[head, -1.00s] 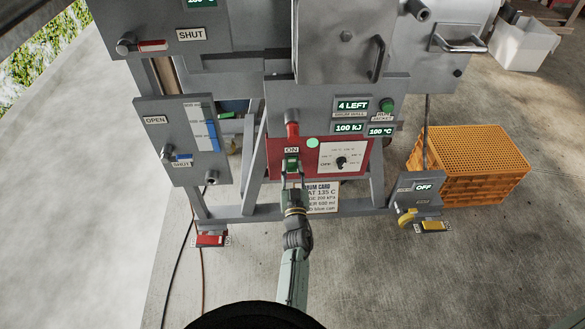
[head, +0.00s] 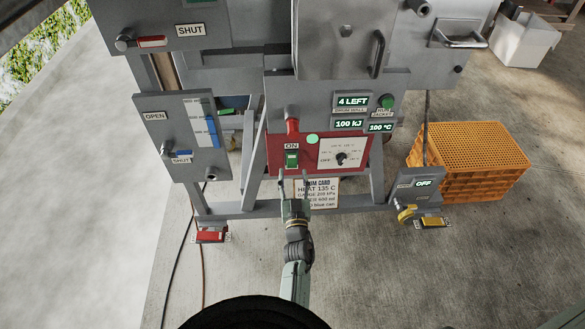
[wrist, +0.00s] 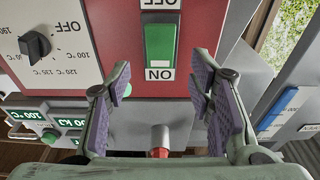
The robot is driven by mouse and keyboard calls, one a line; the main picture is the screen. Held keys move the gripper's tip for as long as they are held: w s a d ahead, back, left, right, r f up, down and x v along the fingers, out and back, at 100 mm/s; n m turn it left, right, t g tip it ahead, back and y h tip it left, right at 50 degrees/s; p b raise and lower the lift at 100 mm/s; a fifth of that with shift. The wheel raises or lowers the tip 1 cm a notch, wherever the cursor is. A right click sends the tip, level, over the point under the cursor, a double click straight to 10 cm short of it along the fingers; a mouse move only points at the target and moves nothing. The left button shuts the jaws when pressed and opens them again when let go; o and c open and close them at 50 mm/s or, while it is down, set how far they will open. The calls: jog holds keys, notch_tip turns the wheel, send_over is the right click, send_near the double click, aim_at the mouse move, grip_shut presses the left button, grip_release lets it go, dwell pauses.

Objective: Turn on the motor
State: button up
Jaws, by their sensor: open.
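The red panel (head: 330,168) on the front of the grey machine carries a green rocker switch (head: 292,159) with an ON label above it. In the wrist view, which is upside down, the green rocker (wrist: 160,46) sits between ON and OFF labels. I cannot tell which end is pressed in. A round pale green lamp (head: 312,139) shows beside the switch. My gripper (head: 293,182) is open and empty, just below and in front of the switch, apart from it. In the wrist view its two fingers (wrist: 163,82) stand apart, either side of the rocker.
A black dial (head: 341,159) is right of the switch, and a red-tipped part (head: 293,128) sits above it. A card (head: 317,193) hangs below the panel. A small box reading OFF (head: 420,186) and an orange crate (head: 470,160) are at right. Open floor lies in front.

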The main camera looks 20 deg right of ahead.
jog(key=v, duration=0.3)
jog(key=shift+r, duration=0.1)
jog(key=shift+w, duration=0.1)
